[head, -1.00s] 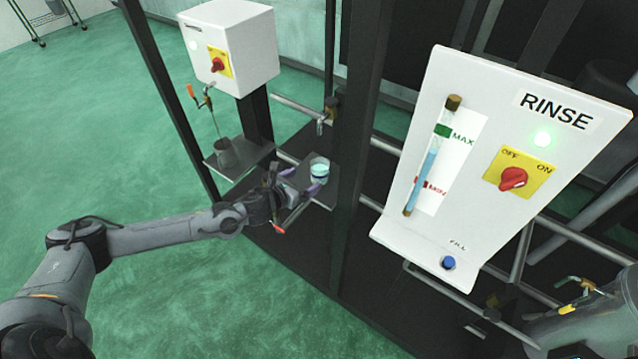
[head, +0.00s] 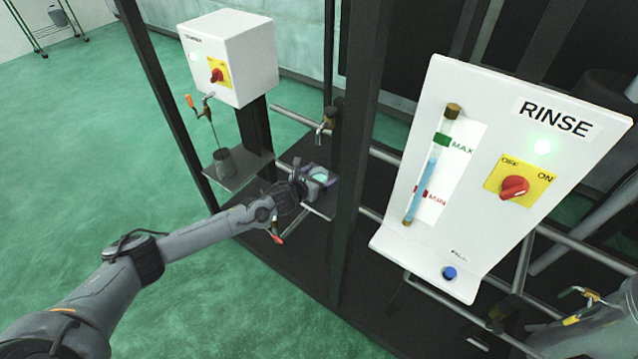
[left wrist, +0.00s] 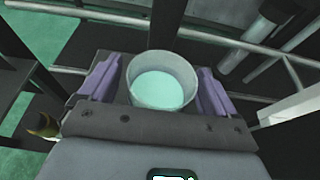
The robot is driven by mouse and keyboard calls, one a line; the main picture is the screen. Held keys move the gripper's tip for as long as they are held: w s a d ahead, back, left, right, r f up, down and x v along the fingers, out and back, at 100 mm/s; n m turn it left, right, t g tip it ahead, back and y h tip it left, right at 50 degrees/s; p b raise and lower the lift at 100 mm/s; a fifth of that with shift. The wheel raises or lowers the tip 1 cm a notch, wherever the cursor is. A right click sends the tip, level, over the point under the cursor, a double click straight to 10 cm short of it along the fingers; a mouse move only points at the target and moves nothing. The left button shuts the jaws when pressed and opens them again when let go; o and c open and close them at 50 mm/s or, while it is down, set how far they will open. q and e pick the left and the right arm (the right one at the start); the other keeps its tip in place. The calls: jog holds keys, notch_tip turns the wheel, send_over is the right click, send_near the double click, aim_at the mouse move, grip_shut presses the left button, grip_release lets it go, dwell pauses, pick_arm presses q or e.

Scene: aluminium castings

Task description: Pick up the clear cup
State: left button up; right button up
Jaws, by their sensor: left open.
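The clear cup (left wrist: 163,82) stands upright between the two purple-lined fingers of my left gripper (left wrist: 155,85) in the left wrist view. It is see-through and holds a pale turquoise liquid. The fingers lie one on each side of it, open, with narrow gaps visible. In the head view the cup (head: 322,176) shows on a small dark shelf (head: 322,207), partly hidden by my left gripper (head: 318,178), which reaches around it from the left. My right gripper is not in view.
A dark upright post (head: 352,170) stands just right of the cup, and a tap (head: 322,128) is above and behind it. A grey cup (head: 226,163) sits on another shelf at left. The white RINSE panel (head: 490,170) is at right.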

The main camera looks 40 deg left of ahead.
pick_arm(q)
jog(key=shift+w+f, duration=0.3)
jog(key=shift+w, duration=0.35)
jog(key=c, duration=1.1)
jog(key=shift+c, duration=0.7)
jog(key=shift+r, duration=0.15)
